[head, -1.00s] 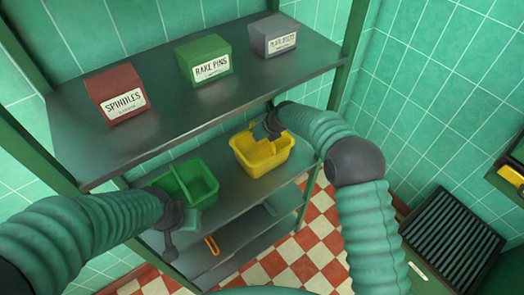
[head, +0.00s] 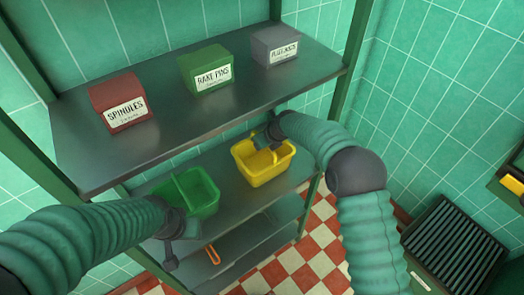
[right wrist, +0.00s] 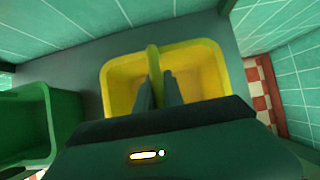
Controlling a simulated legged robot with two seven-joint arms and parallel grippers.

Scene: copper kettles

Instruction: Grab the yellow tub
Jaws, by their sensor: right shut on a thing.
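The yellow tub (head: 266,175) stands on the middle shelf, toward its right end. A raised yellow bar runs across its middle. My right gripper (head: 271,139) reaches in from the right and is shut on this bar. In the right wrist view my right gripper's fingers (right wrist: 159,92) lie on either side of the bar, and the yellow tub's walls (right wrist: 215,75) surround them. My left gripper (head: 171,252) hangs in front of the shelves beside the green tub; its fingers are too unclear to tell if they are open.
A green tub (head: 205,197) stands left of the yellow one; it also shows in the right wrist view (right wrist: 40,125). The upper shelf (head: 160,135) holds a red box (head: 118,103), a green box (head: 205,72) and a grey box (head: 275,45). An orange-handled item (head: 212,255) lies on the lower shelf.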

